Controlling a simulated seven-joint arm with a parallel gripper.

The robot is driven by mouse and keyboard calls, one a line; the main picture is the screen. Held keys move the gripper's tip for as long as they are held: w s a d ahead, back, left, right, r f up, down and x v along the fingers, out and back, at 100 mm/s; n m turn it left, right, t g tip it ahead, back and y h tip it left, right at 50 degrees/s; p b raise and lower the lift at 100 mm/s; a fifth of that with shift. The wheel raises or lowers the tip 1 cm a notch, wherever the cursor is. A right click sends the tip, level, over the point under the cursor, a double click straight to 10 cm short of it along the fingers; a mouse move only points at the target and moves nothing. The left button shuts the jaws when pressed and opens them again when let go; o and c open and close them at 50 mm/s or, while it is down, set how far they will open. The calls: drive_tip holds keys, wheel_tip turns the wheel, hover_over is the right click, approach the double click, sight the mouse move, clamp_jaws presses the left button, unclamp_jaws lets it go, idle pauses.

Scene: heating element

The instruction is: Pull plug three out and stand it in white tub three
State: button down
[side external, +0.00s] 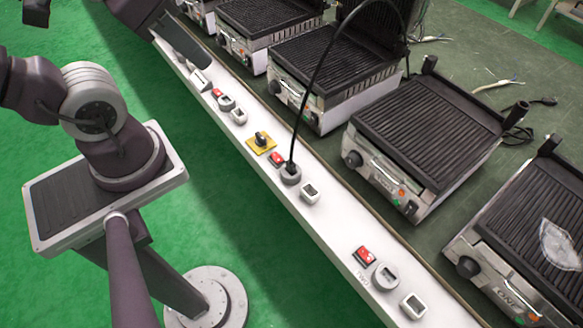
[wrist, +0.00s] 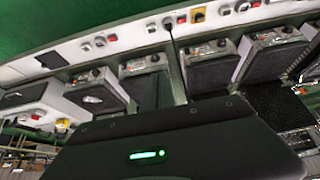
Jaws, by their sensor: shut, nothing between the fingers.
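A black plug with a long cable (side external: 291,163) stands in a round grey socket on the white rail. It also shows in the wrist view (wrist: 169,24). A small white tub (side external: 310,193) sits beside that socket and looks empty; it shows in the wrist view too (wrist: 151,28). No number is readable on either. My gripper (side external: 185,45) is at the top of the side view, over the rail's far end, well apart from the plug. It is shut and empty; its fingertips are not clear. The dark hand body fills the bottom of the wrist view.
The white rail (side external: 345,240) carries red switches (side external: 365,256), a yellow-backed black knob (side external: 261,142), other sockets (side external: 386,277) and tubs (side external: 412,306). Black grills (side external: 425,125) line its right side. The plug's cable arches up high over a grill.

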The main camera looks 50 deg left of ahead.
drive_tip(key=c, duration=1.2)
unclamp_jaws()
drive_tip(key=m+g, duration=0.6)
drive_tip(key=m, duration=1.2)
hover_over(291, 162)
wheel_tip(291, 162, down, 42)
drive_tip(key=shift+w+r, duration=0.15)
drive_tip(key=f, duration=0.7)
drive_tip(key=shift+s+f, duration=0.1)
drive_tip(key=shift+s, duration=0.1)
